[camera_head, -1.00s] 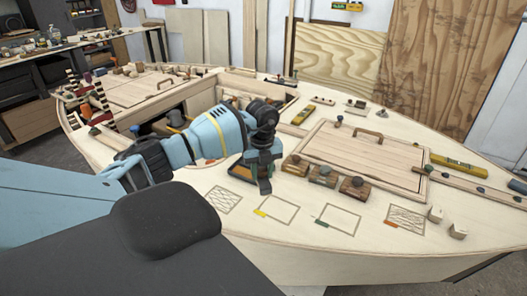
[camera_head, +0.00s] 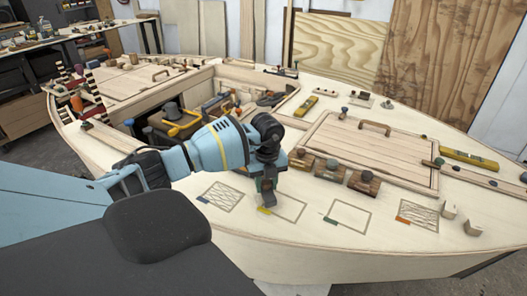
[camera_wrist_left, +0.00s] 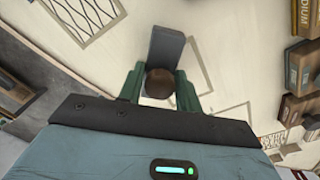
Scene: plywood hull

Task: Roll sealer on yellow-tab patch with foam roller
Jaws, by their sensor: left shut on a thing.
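My left gripper (camera_head: 268,184) is shut on a dark grey block-like tool with a round brown knob, taken to be the foam roller (camera_wrist_left: 167,45). In the left wrist view the green fingers stand on both sides of the knob (camera_wrist_left: 158,83). The tool's lower end is at the left part of the yellow-tab patch (camera_head: 290,210), close to its yellow tab (camera_head: 264,211), and covers part of the outline. I cannot tell whether it touches the deck. The visible part of this patch is plain, without hatching. My right gripper is not in view.
A hatched blue-tab patch (camera_head: 222,198) lies left, a plain green-tab patch (camera_head: 350,216) and a hatched orange-tab patch (camera_head: 418,214) right. Several knobbed wooden blocks (camera_head: 363,182) stand behind them. A hatch with a handle (camera_head: 375,128) and an open cockpit lie beyond.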

